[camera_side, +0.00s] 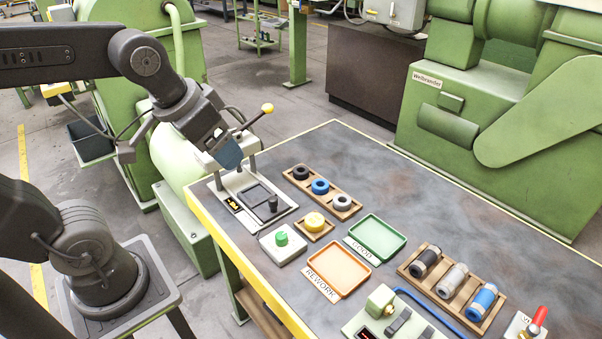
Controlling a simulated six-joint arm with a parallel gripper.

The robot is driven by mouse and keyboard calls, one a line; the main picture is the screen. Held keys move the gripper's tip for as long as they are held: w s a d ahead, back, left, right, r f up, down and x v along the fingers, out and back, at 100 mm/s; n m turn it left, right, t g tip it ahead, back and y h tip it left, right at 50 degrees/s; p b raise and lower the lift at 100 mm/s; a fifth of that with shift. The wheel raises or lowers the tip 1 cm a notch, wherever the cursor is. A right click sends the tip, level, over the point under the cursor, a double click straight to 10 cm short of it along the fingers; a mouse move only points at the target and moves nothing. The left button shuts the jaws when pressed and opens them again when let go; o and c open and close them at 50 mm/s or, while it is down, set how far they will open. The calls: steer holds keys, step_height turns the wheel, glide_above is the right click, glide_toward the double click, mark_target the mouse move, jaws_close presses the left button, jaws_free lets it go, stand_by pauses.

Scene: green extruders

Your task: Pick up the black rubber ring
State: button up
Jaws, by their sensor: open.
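The black rubber ring (300,172) sits at the far left end of a wooden holder (330,196). A blue ring (320,186) and a grey ring (342,201) follow it in the same row. My gripper (228,150) is open, above and to the left of the black ring, over the grey press-like device at the table's left corner. It is clear of the rings. Its fingertips are small and partly hidden, and nothing shows between them.
The table's back right is clear.

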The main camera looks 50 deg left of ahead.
steer(key=w+a+r+n+g, duration=0.15)
steer(key=w+a, duration=0.25)
steer(key=w, duration=0.9)
steer(key=n+g, duration=0.3)
steer(key=g, duration=0.1)
glide_above(302, 167)
steer(key=f, duration=2.5)
steer(key=shift+s+f, duration=0.3)
steer(key=shift+s, duration=0.05)
steer(key=shift+w+d+f, duration=0.1)
steer(key=shift+d+f, duration=0.05)
steer(key=shift+f, duration=1.35)
steer(key=shift+d+f, duration=0.1)
steer(key=shift+f, duration=1.4)
steer(key=shift+c, duration=0.2)
steer(key=shift+r, duration=0.1)
steer(key=c, duration=1)
